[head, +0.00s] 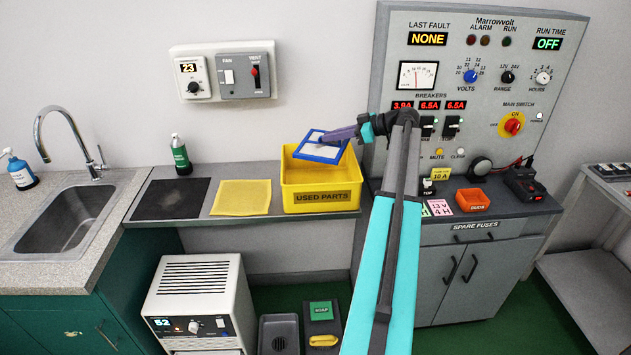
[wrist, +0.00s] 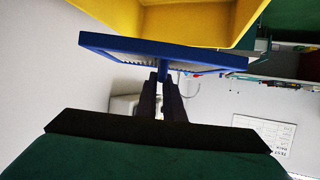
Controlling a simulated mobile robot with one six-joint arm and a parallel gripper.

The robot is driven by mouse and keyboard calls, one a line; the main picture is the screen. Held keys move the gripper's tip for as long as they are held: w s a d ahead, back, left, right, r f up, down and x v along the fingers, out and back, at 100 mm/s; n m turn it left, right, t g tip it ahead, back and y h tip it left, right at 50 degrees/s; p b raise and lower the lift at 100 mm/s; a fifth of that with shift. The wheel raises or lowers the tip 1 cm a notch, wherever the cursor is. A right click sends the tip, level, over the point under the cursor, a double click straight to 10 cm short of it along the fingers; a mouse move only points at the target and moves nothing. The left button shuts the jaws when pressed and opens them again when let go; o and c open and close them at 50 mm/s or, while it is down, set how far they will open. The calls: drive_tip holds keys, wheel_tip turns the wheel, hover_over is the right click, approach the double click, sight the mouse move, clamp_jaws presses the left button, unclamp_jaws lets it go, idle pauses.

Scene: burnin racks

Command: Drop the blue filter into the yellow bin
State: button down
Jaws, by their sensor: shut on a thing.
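The blue filter (head: 319,147) has a blue square frame with a pale pleated middle. My gripper (head: 345,133) is shut on it and holds it tilted over the opening of the yellow bin (head: 319,205), which is labelled USED PARTS and stands on the grey counter. In the wrist view my gripper (wrist: 161,80) is shut on a small blue tab at the edge of the filter (wrist: 160,50). The yellow bin (wrist: 180,22) shows close beyond the filter there. Most of the bin's inside is hidden by the filter and its front wall.
A yellow cloth-like mat (head: 242,197) and a dark mat (head: 171,199) lie left of the bin. A green bottle (head: 180,154) stands behind them, with a sink (head: 62,222) farther left. The control panel (head: 475,90) rises close to the right of the bin.

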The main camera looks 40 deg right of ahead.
drive_tip(key=shift+f, duration=0.15)
drive_tip(key=shift+f+p, duration=0.35)
drive_tip(key=shift+f, duration=2.45)
drive_tip(key=c, duration=1.8)
unclamp_jaws()
drive_tip(key=shift+s, duration=0.1)
drive_tip(key=b+v, duration=0.4)
drive_tip(key=v, duration=0.9)
drive_tip(key=shift+s+d+r+b, duration=0.15)
drive_tip(key=shift+s+r+b, duration=0.05)
drive_tip(key=shift+s+b, duration=0.1)
drive_tip(key=shift+s, duration=0.1)
